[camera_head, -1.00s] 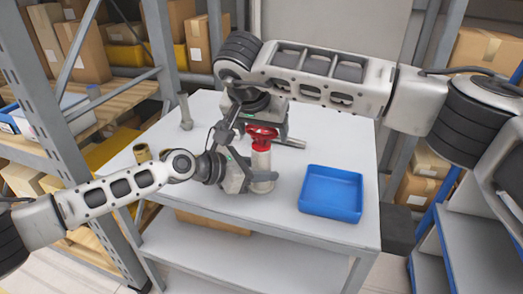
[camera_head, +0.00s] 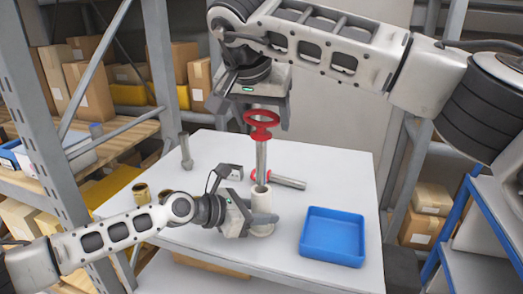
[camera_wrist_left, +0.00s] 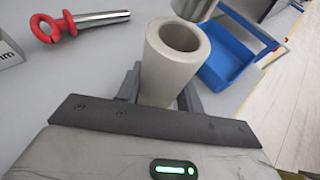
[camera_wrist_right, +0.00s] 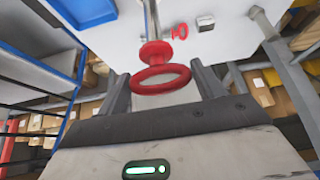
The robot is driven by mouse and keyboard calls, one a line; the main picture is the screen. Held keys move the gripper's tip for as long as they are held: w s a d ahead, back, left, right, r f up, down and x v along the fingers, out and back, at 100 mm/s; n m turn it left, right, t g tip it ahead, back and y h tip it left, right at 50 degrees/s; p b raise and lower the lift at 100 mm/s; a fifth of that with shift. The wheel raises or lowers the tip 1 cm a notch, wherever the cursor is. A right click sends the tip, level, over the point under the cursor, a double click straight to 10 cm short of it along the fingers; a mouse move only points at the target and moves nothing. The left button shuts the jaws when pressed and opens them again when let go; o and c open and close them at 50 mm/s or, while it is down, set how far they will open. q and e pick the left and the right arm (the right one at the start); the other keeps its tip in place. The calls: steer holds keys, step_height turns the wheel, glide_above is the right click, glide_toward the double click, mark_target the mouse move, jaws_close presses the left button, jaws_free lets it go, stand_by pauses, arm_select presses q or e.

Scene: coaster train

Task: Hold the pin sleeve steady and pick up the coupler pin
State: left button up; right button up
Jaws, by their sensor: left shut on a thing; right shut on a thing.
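The coupler pin has a red ring handle (camera_head: 262,119) and a steel shaft (camera_head: 261,158). My right gripper (camera_head: 267,108) is shut on its handle, which also shows between the fingers in the right wrist view (camera_wrist_right: 160,78). The pin hangs upright over the pale pin sleeve (camera_head: 262,206). In the left wrist view, the shaft's lower end (camera_wrist_left: 195,7) is above the sleeve's empty bore (camera_wrist_left: 181,38), apart from it. My left gripper (camera_head: 258,218) is shut around the sleeve, which stands upright on the table.
A second red-handled pin (camera_head: 288,183) lies behind the sleeve. A blue tray (camera_head: 333,236) is at the right on the white table (camera_head: 215,165). A grey bolt-like part (camera_head: 186,152) stands at the back left, with brass cylinders (camera_head: 141,192) nearer. Shelves flank the table.

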step_height(320, 180, up, 6)
steer(key=shift+r, duration=0.1)
arm_select(q)
steer(key=o, duration=1.1)
